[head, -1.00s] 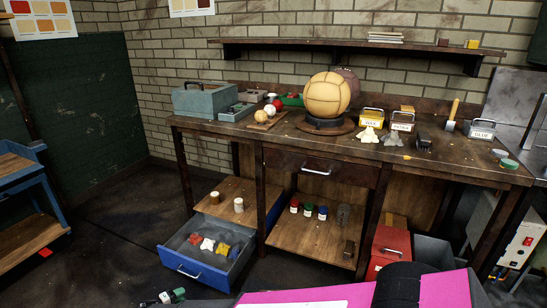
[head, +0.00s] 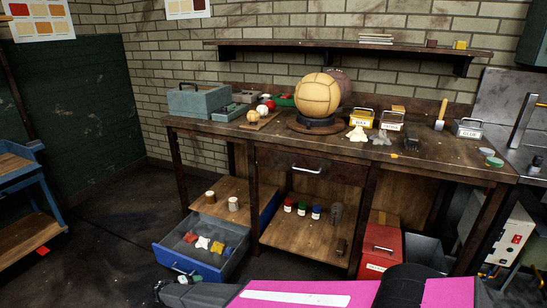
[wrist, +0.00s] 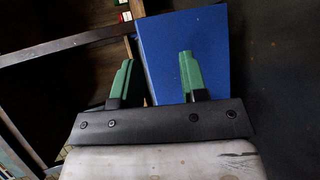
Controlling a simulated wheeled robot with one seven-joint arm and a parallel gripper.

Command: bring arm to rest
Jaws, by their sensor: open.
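My gripper (wrist: 154,64) shows in the wrist view with its two green fingers spread and nothing held between them. A blue panel (wrist: 200,28), apparently the drawer's, lies beyond the fingers. In the head view my arm is low in front, with its dark and grey end at the lower left near the open blue drawer (head: 196,262). The drawer holds several small red, white and yellow pieces. I cannot tell the exact gap between the gripper and the drawer.
The workbench (head: 420,165) carries a tan leather ball (head: 318,95) on a stand, a grey toolbox (head: 195,101) and labelled tins. A red box (head: 381,248) stands under its right side. A blue shelf unit (head: 20,180) is at far left. Dark floor (head: 95,235) is clear between.

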